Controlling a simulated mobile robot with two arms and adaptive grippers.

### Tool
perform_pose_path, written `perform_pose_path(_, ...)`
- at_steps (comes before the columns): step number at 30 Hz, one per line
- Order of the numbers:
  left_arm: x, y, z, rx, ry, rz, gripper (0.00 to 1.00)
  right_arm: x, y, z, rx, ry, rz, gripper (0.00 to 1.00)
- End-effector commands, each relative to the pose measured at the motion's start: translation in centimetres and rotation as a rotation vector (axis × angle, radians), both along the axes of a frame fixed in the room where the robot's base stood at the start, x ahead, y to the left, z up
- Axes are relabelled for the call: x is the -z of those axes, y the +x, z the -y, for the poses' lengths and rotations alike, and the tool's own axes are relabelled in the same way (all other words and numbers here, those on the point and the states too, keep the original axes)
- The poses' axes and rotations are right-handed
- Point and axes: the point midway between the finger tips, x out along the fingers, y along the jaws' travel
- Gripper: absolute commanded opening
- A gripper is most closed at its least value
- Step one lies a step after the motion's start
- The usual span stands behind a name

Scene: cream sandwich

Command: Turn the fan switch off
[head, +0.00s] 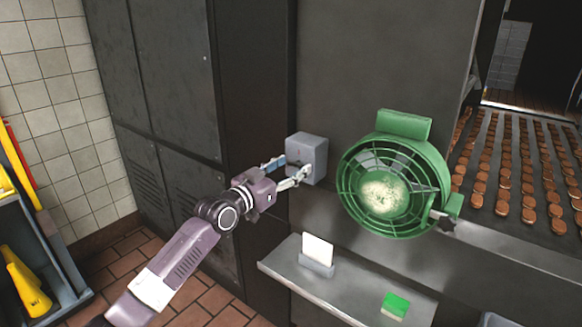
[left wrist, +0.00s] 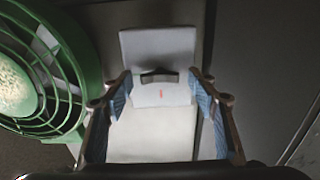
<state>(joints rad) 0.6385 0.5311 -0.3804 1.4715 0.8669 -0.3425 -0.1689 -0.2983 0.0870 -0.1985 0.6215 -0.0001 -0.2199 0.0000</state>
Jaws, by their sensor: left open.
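The fan switch is a grey box (head: 307,148) on the dark wall panel, left of the green fan (head: 383,193). My left gripper (head: 294,168) is open and right in front of the box. In the left wrist view its two fingers (left wrist: 160,84) stand on either side of the red-marked part. I cannot tell whether they touch it. The fan (left wrist: 62,70) is at the left there. My right gripper is not in view.
A grey shelf (head: 345,291) below holds a white card in a stand (head: 317,253) and a green-topped block (head: 395,305). A conveyor with rows of brown biscuits (head: 502,208) runs at the right. Dark cabinets (head: 170,75) stand at the left.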

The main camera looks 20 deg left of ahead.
Motion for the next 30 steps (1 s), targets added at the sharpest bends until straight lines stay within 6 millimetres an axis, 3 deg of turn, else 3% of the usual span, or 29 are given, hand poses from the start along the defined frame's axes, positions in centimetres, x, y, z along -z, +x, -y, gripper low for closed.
perform_pose_path(8, 0.1, 0.1, 0.1, 0.0, 0.0, -0.001, 0.51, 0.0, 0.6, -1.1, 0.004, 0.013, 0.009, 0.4)
perform_pose_path(19, 0.1, 0.1, 0.0, 0.0, 0.0, -0.001, 0.12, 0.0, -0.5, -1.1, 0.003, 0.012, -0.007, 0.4)
perform_pose_path(30, 0.0, 0.1, 0.0, 0.0, -0.064, -0.024, 0.11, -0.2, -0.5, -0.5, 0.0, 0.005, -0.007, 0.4)
